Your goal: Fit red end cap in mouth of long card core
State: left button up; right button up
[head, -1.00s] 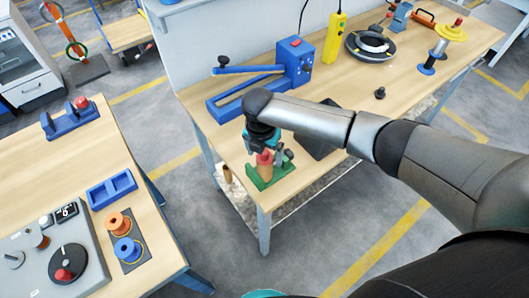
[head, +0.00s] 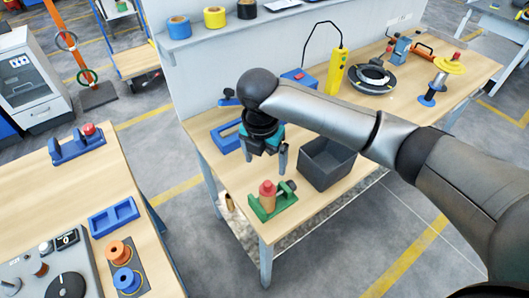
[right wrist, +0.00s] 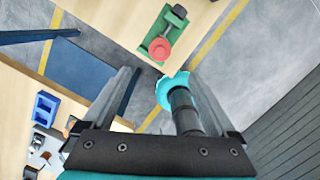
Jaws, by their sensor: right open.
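How deep the cap sits in the mouth cannot be told. My left gripper is not in view.
A dark grey bin (head: 327,165) stands right of the green stand. The left table (head: 97,180) holds blue racks and spools.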

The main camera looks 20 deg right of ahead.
notch_tip(320, 180, up, 2)
jog(key=shift+s+a+r, duration=0.1)
jog(key=shift+r, duration=0.05)
dwell(0.5)
